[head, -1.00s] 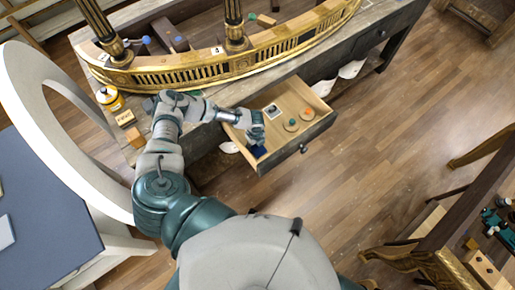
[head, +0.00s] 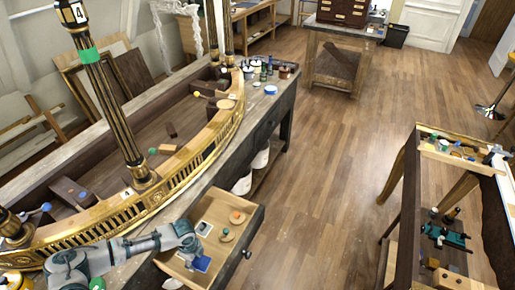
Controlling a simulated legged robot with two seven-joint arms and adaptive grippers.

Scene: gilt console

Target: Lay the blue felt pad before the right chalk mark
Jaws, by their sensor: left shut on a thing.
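The blue felt pad (head: 202,264) shows in the open drawer (head: 256,222) of the bench, at the drawer's near left part. My left gripper (head: 194,252) reaches into the drawer from the left and is shut on the pad's edge. Its fingers cover part of the pad, and I cannot tell whether the pad is clear of the drawer floor. I cannot make out the right chalk mark on the bench top. My right gripper is out of view.
The drawer also holds a pale card (head: 204,229) and round discs with an orange knob (head: 237,217) and a green knob (head: 225,232). A curved gilt rail (head: 185,158) and a column (head: 105,100) stand on the bench. Jars (head: 283,71) stand at its far end.

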